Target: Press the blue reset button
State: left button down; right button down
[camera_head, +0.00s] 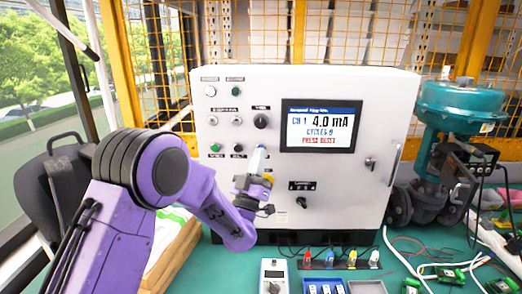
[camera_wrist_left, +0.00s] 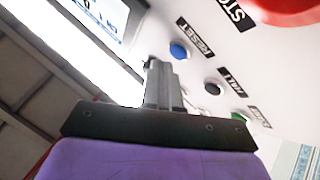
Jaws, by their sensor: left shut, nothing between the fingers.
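The blue reset button (camera_wrist_left: 179,50) shows in the left wrist view beside its RESET label on the white control panel (camera_head: 345,200). In the head view it is hidden behind my left gripper. My left gripper (camera_head: 259,150) is shut and empty in front of the panel, right of the green and black buttons. In the left wrist view its closed fingertips (camera_wrist_left: 158,66) appear just below and left of the blue button, with a little panel showing between. I cannot tell whether the fingertips touch the panel.
A black HALT button (camera_wrist_left: 214,87), a green button (camera_head: 215,147) and a large red stop button (camera_wrist_left: 285,8) are close by. The display (camera_head: 321,126) reads 4.0 mA and PRESS RESET. A teal valve (camera_head: 460,105) stands at right; cables and small parts lie on the green table.

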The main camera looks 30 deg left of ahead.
pick_arm(q)
jog(key=shift+w+a, duration=0.2)
jog(key=shift+w, duration=0.1)
jog(key=shift+w+a, duration=0.15)
jog(key=shift+w, duration=0.15)
dwell(0.6)
jog(key=shift+b, duration=0.3)
jog(key=shift+s+d+b, duration=0.35)
jog(key=shift+s+b, duration=0.1)
jog(key=shift+s, duration=0.25)
